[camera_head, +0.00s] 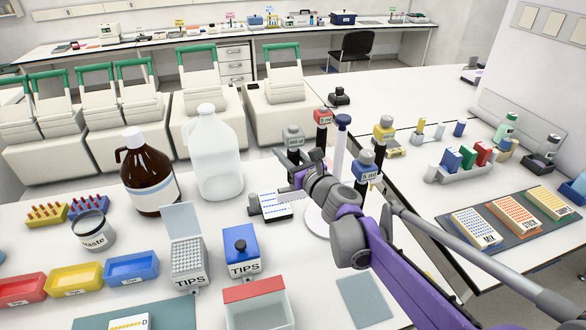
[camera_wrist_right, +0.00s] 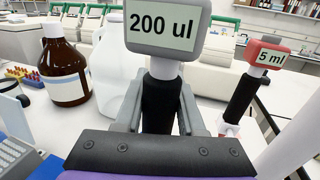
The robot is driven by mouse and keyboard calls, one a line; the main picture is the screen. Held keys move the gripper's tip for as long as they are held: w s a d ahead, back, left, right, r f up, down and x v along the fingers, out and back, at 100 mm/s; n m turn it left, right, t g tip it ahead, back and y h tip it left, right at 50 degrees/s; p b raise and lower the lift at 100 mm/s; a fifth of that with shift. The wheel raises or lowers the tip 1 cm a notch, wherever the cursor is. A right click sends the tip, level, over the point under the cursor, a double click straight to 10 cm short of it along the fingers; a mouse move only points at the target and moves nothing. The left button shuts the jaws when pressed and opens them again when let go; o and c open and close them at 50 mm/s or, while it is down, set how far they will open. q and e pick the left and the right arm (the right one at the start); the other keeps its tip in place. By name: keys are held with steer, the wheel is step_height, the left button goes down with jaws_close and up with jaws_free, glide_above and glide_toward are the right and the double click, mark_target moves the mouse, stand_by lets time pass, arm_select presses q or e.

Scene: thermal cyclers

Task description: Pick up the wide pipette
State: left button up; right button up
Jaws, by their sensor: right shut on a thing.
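A pipette with a grey head marked "200 ul" (camera_head: 293,137) stands upright at the carousel stand. In the right wrist view its head (camera_wrist_right: 165,25) and black body (camera_wrist_right: 158,108) fill the middle. My right gripper (camera_head: 296,163) is shut on the black body, one finger on each side, below the head. Its tip is hidden behind the gripper. Other pipettes hang around it: a red one (camera_head: 322,117) marked "5 ml", a grey-blue one (camera_head: 367,168) marked "5 ml", and a yellow one (camera_head: 384,128). I cannot tell by width which is the wide one. My left gripper is out of view.
The stand has a white post with a blue top (camera_head: 342,121) and a round white base (camera_head: 325,222), close to my right arm. A white jug (camera_head: 214,160) and brown bottle (camera_head: 148,180) stand left. A tips box (camera_head: 241,250) and open-topped box (camera_head: 258,308) are nearer.

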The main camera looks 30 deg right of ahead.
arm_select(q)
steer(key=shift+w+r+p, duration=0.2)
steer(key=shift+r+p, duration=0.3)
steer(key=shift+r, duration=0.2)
arm_select(e)
step_height(320, 180, up, 10)
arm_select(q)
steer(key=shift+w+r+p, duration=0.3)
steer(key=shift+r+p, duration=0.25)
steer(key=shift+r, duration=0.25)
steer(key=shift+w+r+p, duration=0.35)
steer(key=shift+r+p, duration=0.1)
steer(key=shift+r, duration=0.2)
arm_select(e)
step_height(320, 180, up, 4)
steer(key=shift+f, duration=0.25)
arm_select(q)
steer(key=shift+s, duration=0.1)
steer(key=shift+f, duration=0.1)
arm_select(e)
steer(key=shift+f, duration=0.1)
